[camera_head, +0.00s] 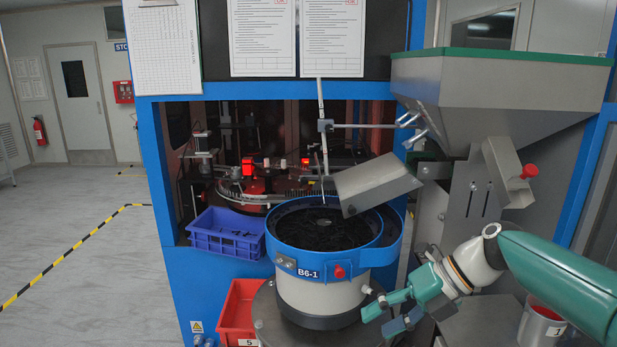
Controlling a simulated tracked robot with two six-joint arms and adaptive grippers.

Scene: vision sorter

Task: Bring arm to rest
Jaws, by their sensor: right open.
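My right arm comes in from the lower right in teal and white. Its gripper (388,312) is open and empty, with its fingers pointing left. It is just right of the lower part of the round feeder bowl (325,290) labelled B6-1. The picture does not show clearly whether the fingers touch the bowl. The bowl has a blue rim and holds many small dark parts. My left gripper is not in view.
A grey hopper (485,95) and its chute (375,185) stand above the bowl. A blue crate (227,235) and a red bin (238,312) sit left of it. A red-and-grey container (541,326) stands at the lower right. The floor (90,265) at the left is clear.

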